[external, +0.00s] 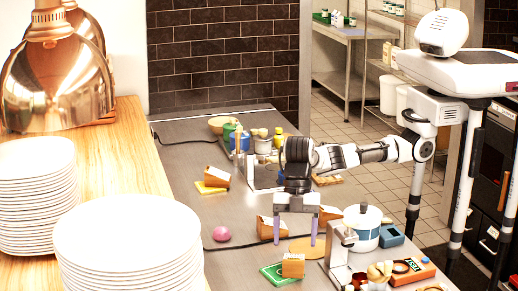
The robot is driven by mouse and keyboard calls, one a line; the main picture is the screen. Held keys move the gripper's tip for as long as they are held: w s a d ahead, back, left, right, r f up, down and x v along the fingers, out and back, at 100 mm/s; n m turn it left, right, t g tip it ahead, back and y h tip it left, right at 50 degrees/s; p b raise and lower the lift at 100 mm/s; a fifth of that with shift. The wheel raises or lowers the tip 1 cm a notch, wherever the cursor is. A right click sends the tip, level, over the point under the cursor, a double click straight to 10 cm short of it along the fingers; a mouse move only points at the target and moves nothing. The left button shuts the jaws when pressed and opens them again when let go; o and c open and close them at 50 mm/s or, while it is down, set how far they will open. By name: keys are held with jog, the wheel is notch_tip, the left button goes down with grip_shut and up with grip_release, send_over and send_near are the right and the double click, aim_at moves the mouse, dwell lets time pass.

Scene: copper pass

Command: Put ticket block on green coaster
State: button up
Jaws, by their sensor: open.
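A small wooden block (293,266), which looks like the ticket block, sits upright on the right part of the green coaster (273,277) near the front of the counter. Part of the coaster is hidden under it. My gripper (295,241) points down with its two fingers spread. It is open and empty, just above and behind the block in the picture. The fingers look clear of the block, though exact depth is hard to tell.
Similar wooden pieces stand behind the fingers (265,228) and on a yellow coaster (208,187) farther back. A pink ball (221,234) lies left. A white pot (362,228) and metal stand (339,257) crowd the right. Stacked plates (130,235) stand front left.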

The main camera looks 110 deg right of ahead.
jog(key=v, duration=0.6)
jog(key=shift+r, duration=0.25)
